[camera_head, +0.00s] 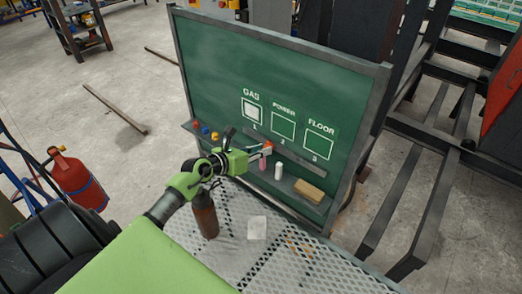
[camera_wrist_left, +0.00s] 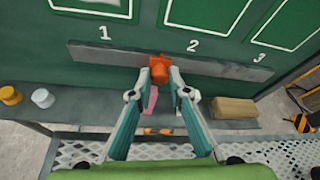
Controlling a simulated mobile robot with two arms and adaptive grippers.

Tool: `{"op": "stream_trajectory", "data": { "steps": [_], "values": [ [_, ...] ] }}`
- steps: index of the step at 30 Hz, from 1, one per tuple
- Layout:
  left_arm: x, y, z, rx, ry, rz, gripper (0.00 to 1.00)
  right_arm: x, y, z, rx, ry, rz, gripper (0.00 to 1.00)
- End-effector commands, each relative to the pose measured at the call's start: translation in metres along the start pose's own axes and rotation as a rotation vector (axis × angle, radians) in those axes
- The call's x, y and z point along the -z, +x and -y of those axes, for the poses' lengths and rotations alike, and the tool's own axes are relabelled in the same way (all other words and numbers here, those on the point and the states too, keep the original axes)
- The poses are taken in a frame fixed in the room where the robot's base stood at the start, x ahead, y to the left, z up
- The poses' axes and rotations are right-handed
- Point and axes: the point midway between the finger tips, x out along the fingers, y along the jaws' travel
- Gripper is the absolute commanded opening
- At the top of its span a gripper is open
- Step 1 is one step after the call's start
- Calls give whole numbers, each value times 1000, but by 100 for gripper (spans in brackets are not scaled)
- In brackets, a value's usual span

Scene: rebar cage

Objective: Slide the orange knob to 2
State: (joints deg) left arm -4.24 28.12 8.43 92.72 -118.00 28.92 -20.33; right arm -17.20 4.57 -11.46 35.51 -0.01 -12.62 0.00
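The orange knob (camera_wrist_left: 159,70) is on the grey slider rail (camera_wrist_left: 100,53) of the green board. It stands between the marks 1 and 2, nearer to 2. In the head view the knob (camera_head: 267,147) shows at the tips of my left gripper (camera_head: 262,150). In the wrist view my left gripper (camera_wrist_left: 161,82) has its two fingers closed in on both sides of the knob. The rail to the right of the knob, below 2 and 3, is bare. My right gripper is not in view.
A ledge (camera_head: 228,151) below the rail holds colored knobs, a pink marker (camera_head: 263,164), a white one (camera_head: 278,171) and a wooden block (camera_head: 309,191). A brown bottle (camera_head: 205,214) stands on the mesh table (camera_head: 182,233), under my left arm. A red cylinder (camera_head: 76,180) stands at left.

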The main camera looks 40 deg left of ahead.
Motion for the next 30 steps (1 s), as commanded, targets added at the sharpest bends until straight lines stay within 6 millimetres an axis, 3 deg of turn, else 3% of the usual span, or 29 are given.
{"op": "stream_trajectory", "data": {
  "steps": [8, 17, 27, 28, 30],
  "values": [
    [0, 0, 6, 0, -1, -1, 0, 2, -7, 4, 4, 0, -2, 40],
    [6, 2, 38, 1, -3, -1, 0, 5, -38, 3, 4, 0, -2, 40],
    [10, 4, 42, 0, 1, 0, 0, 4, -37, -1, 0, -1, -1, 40],
    [10, 4, 42, 0, 1, 0, 22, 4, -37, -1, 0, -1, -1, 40],
    [10, 4, 41, 0, 1, 0, 34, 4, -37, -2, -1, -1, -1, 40]
  ]
}}
